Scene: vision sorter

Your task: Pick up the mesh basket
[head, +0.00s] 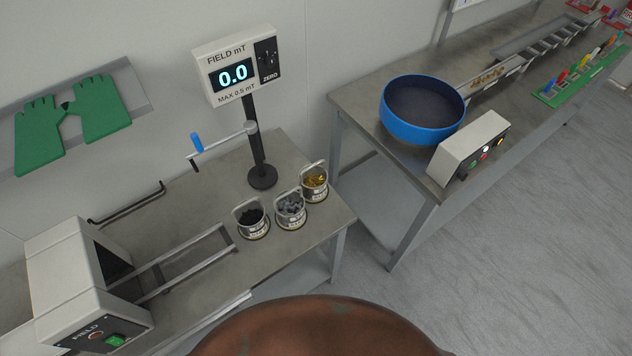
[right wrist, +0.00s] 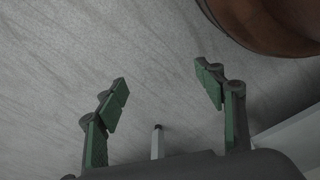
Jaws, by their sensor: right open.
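I cannot make out any container as clearly mesh. In the head view three small round containers with raised handles stand in a row near the right end of the left bench. One holds black pieces (head: 251,218), one grey pieces (head: 290,209) and one golden pieces (head: 314,183). My right gripper (right wrist: 162,82) is open and empty in the right wrist view, with grey floor behind its fingers. It does not show in the head view, and none of the containers shows in the wrist view. My left gripper is not in view.
The left bench (head: 205,201) carries a field meter (head: 235,70) on a post, a crank with a blue grip (head: 197,142), and a white machine (head: 72,280) with rails. A blue bowl (head: 422,125) and a control box (head: 470,148) are on the right bench. A floor gap separates the benches.

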